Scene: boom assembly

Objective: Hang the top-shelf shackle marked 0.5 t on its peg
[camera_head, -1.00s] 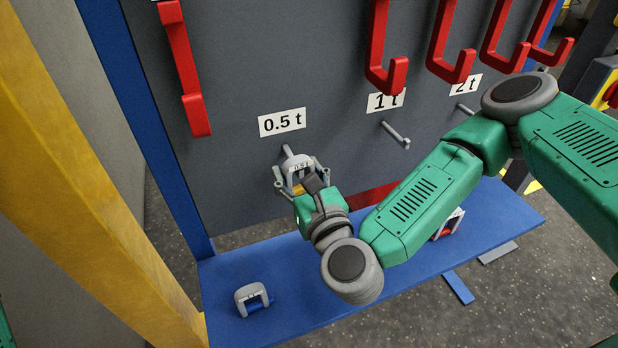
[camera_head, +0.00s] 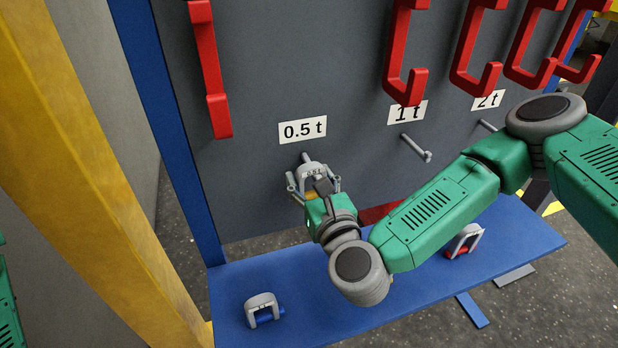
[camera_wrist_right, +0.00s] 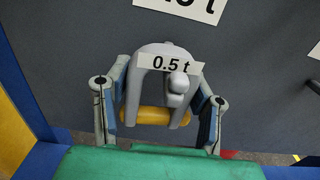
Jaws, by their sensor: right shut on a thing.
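The grey shackle marked 0.5 t (camera_head: 312,175), with a yellow pin (camera_wrist_right: 157,116), is upright in my right gripper (camera_head: 314,190). The gripper's two fingers are shut on it from both sides, as the right wrist view (camera_wrist_right: 160,112) also shows. The 0.5 t peg (camera_head: 305,157) comes out of the grey panel just behind the shackle's top, under the 0.5 t label (camera_head: 303,130). In the right wrist view a rounded grey peg end (camera_wrist_right: 178,84) shows in front of the shackle's bow, apparently through its opening. Contact between them cannot be told. My left gripper is out of view.
A grey shackle with a blue pin (camera_head: 263,309) and one with a red pin (camera_head: 464,241) stand on the blue shelf (camera_head: 370,318). The 1 t peg (camera_head: 416,147) is empty. Red hooks (camera_head: 401,60) hang above. A yellow post (camera_head: 85,170) stands at left.

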